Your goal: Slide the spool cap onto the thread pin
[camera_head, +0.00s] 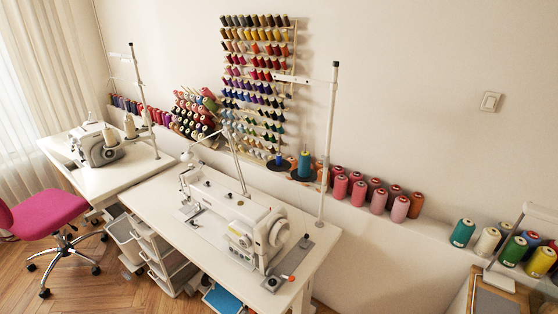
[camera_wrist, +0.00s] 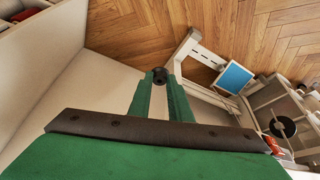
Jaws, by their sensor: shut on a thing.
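A small dark round piece (camera_wrist: 160,76), which looks like the spool cap, sits between the tips of my gripper (camera_wrist: 160,84) in the wrist view. The two green fingers are shut on it. My gripper does not show in the head view. I cannot tell for sure which part is the thread pin. In the head view, a small dark upright piece (camera_head: 305,242) stands on a grey plate at the right end of the front sewing table (camera_head: 328,237). A tall thread stand (camera_head: 328,140) rises at that table's back edge.
A white sewing machine (camera_head: 235,222) stands on the front table. Several spools (camera_head: 378,201) line the wall ledge. A pink chair (camera_head: 48,211) is at the left. Wood floor shows in the wrist view (camera_wrist: 140,25).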

